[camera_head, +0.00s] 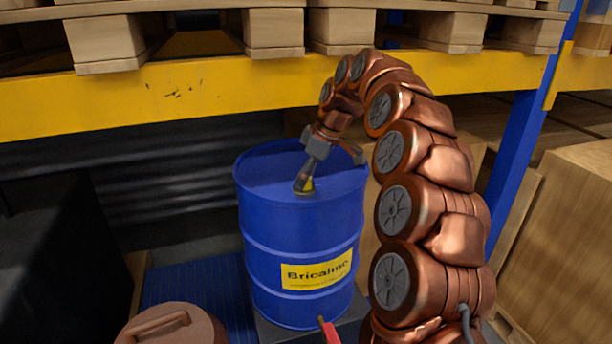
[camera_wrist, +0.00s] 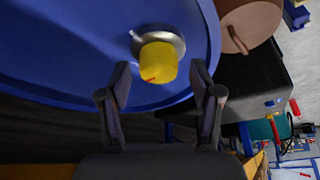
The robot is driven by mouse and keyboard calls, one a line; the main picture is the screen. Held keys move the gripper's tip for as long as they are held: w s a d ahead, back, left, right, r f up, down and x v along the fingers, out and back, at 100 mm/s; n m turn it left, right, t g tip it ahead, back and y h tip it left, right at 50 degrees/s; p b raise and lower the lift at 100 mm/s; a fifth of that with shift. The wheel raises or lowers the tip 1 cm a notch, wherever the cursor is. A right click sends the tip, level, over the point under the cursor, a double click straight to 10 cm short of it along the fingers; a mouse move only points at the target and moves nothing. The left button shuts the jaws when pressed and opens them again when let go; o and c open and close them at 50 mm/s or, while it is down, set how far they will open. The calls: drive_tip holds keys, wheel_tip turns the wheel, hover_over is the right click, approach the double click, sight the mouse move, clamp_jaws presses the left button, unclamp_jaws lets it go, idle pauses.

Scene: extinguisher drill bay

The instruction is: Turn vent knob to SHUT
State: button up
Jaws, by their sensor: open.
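The vent knob is yellow with a red mark on its face, and in the wrist view the knob (camera_wrist: 158,62) sits on a grey round base on top of a blue drum (camera_wrist: 60,50). In the head view the drum (camera_head: 300,230) stands upright with a yellow label, and the knob (camera_head: 308,185) shows only partly behind a finger. My gripper (camera_wrist: 160,80) is open, with one finger on each side of the knob's near end in the wrist view. I cannot tell whether the fingers touch it. No SHUT marking is readable.
A yellow rack beam (camera_head: 200,88) with wooden pallets (camera_head: 275,28) runs above and behind the drum. A blue upright (camera_head: 520,150) and cardboard boxes (camera_head: 570,220) stand at the right. A brown lidded object (camera_head: 170,325) is at the front left.

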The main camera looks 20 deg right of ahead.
drive_tip(key=v, duration=0.6)
drive_tip(key=shift+v, duration=0.75)
drive_tip(key=s+a+m+g+h+p, duration=0.1)
drive_tip(key=s+a+m+p, duration=0.15)
drive_tip(key=s, duration=0.75)
drive_tip(key=s+a+m+g+p, duration=0.15)
drive_tip(key=s+a, duration=0.25)
drive_tip(key=s, duration=0.6)
drive_tip(key=s+d+f+m+g+h+p, duration=0.1)
drive_tip(key=s+f, duration=0.4)
drive_tip(key=s, duration=0.7)
drive_tip(key=s+d+f+m+g+h+p, duration=0.1)
drive_tip(key=s+f+m, duration=0.4)
drive_tip(key=s, duration=0.7)
drive_tip(key=shift+s+d+f+m+h+p, duration=0.3)
drive_tip(key=shift+d+m+h+p, duration=0.1)
drive_tip(key=shift+d+m+p, duration=0.4)
